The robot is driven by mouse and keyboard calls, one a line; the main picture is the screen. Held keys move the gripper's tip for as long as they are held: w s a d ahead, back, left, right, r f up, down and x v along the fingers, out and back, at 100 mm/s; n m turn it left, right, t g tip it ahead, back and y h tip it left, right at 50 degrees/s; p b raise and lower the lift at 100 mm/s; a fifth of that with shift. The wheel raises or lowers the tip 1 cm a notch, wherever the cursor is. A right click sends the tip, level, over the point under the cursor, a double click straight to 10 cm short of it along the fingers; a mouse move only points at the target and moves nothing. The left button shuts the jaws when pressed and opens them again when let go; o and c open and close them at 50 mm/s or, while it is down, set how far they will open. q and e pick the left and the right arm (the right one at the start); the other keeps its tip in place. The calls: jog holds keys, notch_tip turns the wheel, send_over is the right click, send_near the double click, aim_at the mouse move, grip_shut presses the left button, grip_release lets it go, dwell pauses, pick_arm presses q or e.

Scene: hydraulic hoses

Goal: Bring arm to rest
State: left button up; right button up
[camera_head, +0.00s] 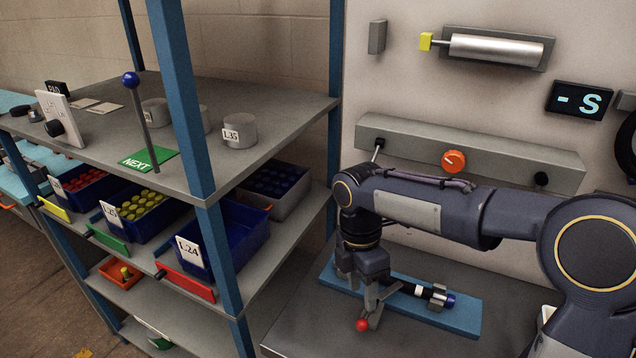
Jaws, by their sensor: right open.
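My right arm reaches in from the right, and my right gripper (368,308) points down over the bench, in front of the wall panel. Its jaws are open. A red ball (362,325) shows right at the fingertips; I cannot tell whether it touches them. Behind the gripper, a dark hose piece (425,291) with a blue end lies on a blue mat (460,318); the gripper hides its left part. My left gripper is not in view.
A blue-post shelf (190,110) at left holds bins (235,240) and labelled cylinders (240,132). A lever with a blue knob (131,80) stands on its top. A grey bar with an orange knob (454,161) is on the panel behind my arm.

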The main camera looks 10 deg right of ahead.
jog(key=s+d+m+t+y, duration=0.2)
jog(key=s+d+m+t, duration=0.1)
jog(key=s+m, duration=0.6)
jog(key=s+d+m+t+y, duration=0.2)
jog(key=s+d+m+t, duration=0.1)
jog(key=s+m, duration=0.6)
jog(key=shift+r+m+t, duration=0.25)
jog(key=shift+m+t, duration=0.65)
jog(key=shift+m, duration=1.5)
jog(key=shift+c, duration=0.3)
